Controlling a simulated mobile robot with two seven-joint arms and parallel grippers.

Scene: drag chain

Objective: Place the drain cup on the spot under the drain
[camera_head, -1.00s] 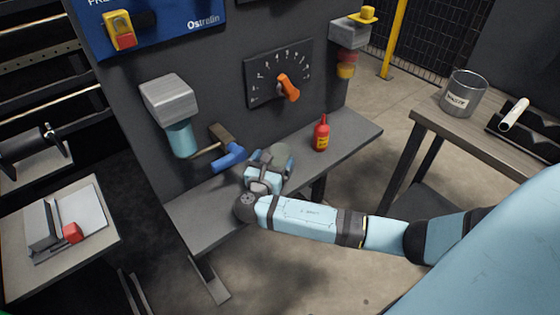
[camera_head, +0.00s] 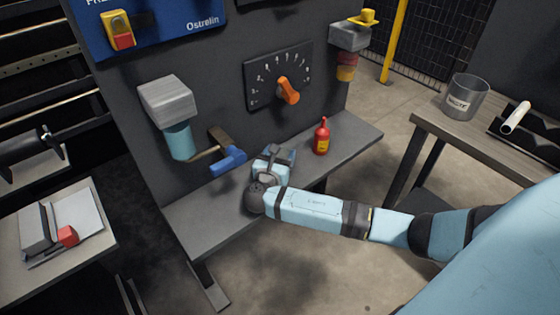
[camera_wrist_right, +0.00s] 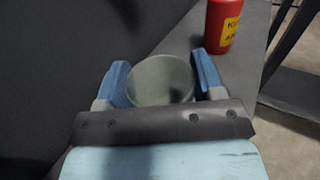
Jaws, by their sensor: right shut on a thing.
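My right gripper (camera_head: 278,154) is over the grey shelf (camera_head: 212,225) in front of the dark panel. In the right wrist view its two blue fingers (camera_wrist_right: 161,84) are shut on the drain cup (camera_wrist_right: 160,80), a round grey-green cup seen from above. In the head view the gripper mostly hides the cup, and I cannot tell whether it touches the shelf. Left of it, a grey block with a teal bowl (camera_head: 180,141) hangs on the panel, with a blue-handled lever (camera_head: 229,159) beside it. No marked spot is discernible. My left gripper is out of view.
A red bottle (camera_head: 321,138) stands on the shelf just right of my right gripper. An orange-handled dial (camera_head: 288,91) is above. A second unit with an amber bowl (camera_head: 346,67) hangs at upper right. The shelf's left end is clear.

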